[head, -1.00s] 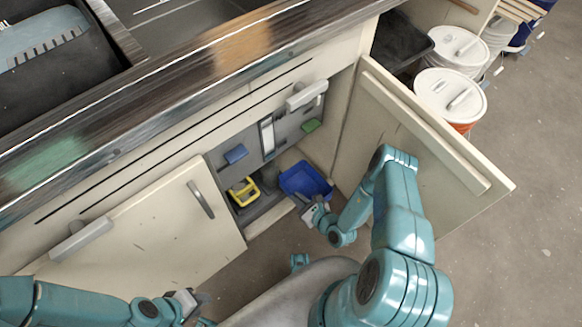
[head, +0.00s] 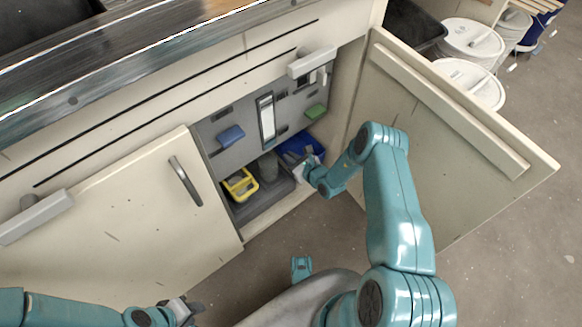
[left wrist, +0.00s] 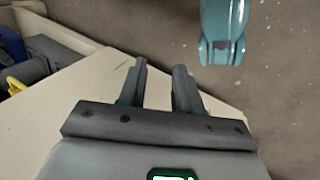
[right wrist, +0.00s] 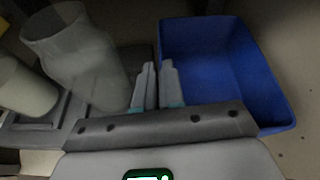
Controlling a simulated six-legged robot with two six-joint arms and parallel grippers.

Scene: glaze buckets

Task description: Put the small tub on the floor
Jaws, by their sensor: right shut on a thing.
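The small tub is taken to be the blue open one (head: 302,146) at the right of the open cupboard. In the right wrist view the tub (right wrist: 215,65) is upright and looks empty inside. My right gripper (head: 301,171) reaches into the cupboard; its fingers (right wrist: 158,80) are close together on the tub's left wall, which they partly hide. Whether the tub rests on the cupboard floor is unclear. My left gripper (head: 188,308) is low in front of the left door, with its fingers (left wrist: 160,75) apart and empty.
A yellow basket (head: 240,185) and a grey container (head: 268,166) stand on a dark tray left of the tub. The open right door (head: 455,150) stands beside my right arm. Lidded buckets (head: 470,80) are beyond it. Bare floor (head: 325,230) shows in front of the cupboard.

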